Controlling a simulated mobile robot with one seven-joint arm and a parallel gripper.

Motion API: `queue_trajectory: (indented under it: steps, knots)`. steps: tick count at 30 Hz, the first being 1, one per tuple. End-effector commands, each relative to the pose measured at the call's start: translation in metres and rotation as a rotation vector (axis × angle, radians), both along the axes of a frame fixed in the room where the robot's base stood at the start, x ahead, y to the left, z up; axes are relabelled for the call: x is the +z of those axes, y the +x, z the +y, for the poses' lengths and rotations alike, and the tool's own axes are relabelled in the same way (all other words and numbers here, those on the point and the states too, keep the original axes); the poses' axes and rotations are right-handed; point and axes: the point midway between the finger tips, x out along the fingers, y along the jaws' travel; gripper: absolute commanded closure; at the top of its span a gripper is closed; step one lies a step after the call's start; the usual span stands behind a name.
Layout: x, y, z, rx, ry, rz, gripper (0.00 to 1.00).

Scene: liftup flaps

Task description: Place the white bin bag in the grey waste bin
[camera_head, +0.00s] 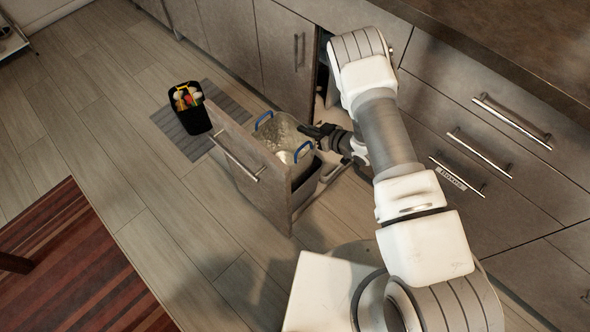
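A whitish, translucent bag-like thing with blue loops (282,132), which I take to be the white bin bag, sits in the open pull-out unit under the counter. One blue loop is at its far left and another at its near right. A grey bin wall (304,184) shows below it at the right, behind the drawer front; most of the bin is hidden. My gripper (314,135) is at the right edge of the bag, close to the near blue loop. Its dark fingers are small here, and I cannot tell whether they are open, shut or touching the bag.
The pull-out's front panel (235,165) with a bar handle stands out into the room. A black caddy with bottles (190,108) stands on a grey mat (228,105) to the left. Closed drawers (480,145) are at the right. A striped red rug (75,265) lies lower left.

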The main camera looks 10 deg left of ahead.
Motion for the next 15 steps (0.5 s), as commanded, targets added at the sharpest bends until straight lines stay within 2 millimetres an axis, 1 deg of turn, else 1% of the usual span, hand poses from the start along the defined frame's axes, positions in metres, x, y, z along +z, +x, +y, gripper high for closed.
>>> queue_trajectory:
  steps: [1,4,7,11,15]
  knots:
    - [-0.017,-0.002,0.0,0.002,-0.002,0.003,1.0]
    - [-0.036,-0.002,0.0,0.002,-0.003,0.003,1.0]
    - [-0.047,-0.001,0.0,0.001,-0.002,0.001,1.0]
    - [-0.054,0.0,0.0,-0.001,0.0,0.0,1.0]
    - [-0.074,-0.001,0.0,0.002,-0.002,0.003,1.0]
